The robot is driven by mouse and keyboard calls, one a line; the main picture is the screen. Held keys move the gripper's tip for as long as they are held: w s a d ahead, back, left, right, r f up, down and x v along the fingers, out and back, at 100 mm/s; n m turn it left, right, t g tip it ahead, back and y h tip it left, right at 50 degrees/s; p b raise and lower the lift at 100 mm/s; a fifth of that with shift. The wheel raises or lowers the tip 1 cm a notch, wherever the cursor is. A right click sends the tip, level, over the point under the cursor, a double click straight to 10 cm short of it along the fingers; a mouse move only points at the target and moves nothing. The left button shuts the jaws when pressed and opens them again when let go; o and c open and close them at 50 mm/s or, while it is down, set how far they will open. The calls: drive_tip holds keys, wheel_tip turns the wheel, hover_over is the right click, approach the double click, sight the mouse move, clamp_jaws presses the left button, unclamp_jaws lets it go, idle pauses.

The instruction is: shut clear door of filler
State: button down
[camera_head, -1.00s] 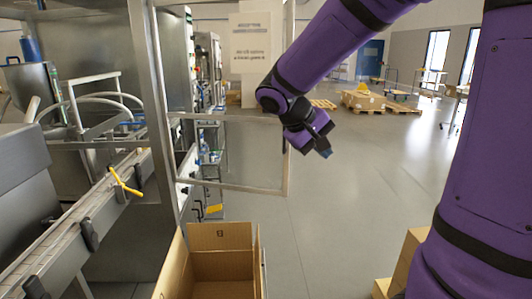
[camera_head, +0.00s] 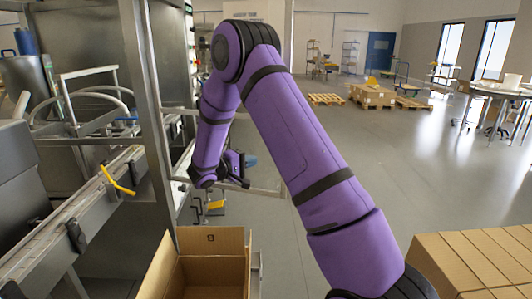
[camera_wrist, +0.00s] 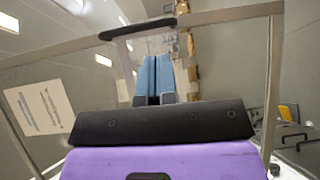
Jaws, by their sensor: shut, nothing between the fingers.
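The filler's clear door (camera_head: 288,35) stands open as a metal-framed transparent panel, swung out to the right of the machine. My arm covers much of it. My gripper (camera_head: 249,162) is low by the door, near its lower bar; I cannot tell from the head view whether they touch. In the wrist view, my gripper's blue fingers (camera_wrist: 155,78) are together with nothing between them. The door's frame (camera_wrist: 215,15) runs across the top and down the right side, with a black handle (camera_wrist: 137,28) on it beyond the fingertips.
The filler's conveyor (camera_head: 75,215) with a yellow lever (camera_head: 117,181) is at left. An open cardboard box (camera_head: 165,265) stands below the door. Stacked cartons (camera_head: 475,260) are at lower right. The floor (camera_head: 345,135) right of the door is mostly clear.

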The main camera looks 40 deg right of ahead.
drive_tip(key=w+d+f+t, duration=0.1)
drive_tip(key=w+d+f, duration=0.1)
drive_tip(key=d, duration=1.1)
drive_tip(key=shift+w+d+n+h, duration=0.3)
drive_tip(key=shift+w, duration=0.15)
